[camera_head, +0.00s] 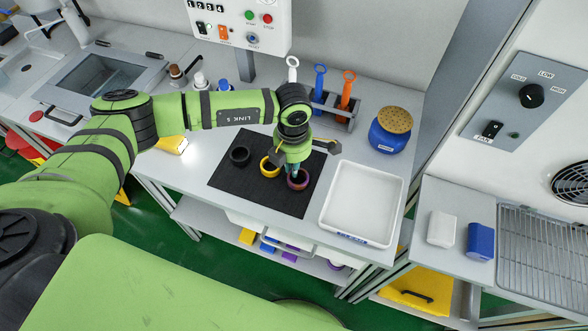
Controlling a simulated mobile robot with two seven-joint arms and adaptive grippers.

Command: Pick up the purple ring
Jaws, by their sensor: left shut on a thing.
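The purple ring (298,183) is at the right end of a row of rings on the black mat (257,197). My left gripper (294,172) points down over the purple ring, with its fingertips at the ring's far edge. It is shut on the ring. The gripper covers part of the ring, so I cannot tell whether the ring touches the mat. A yellow ring (268,169) and a black ring (240,156) lie to the left on the mat. My right gripper is not in view.
A white tray (328,212) stands right of the mat. Behind are a rack with a blue-handled tool (319,80) and an orange-handled tool (347,88), and a blue jar (387,140). A control panel (240,22) stands at the back.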

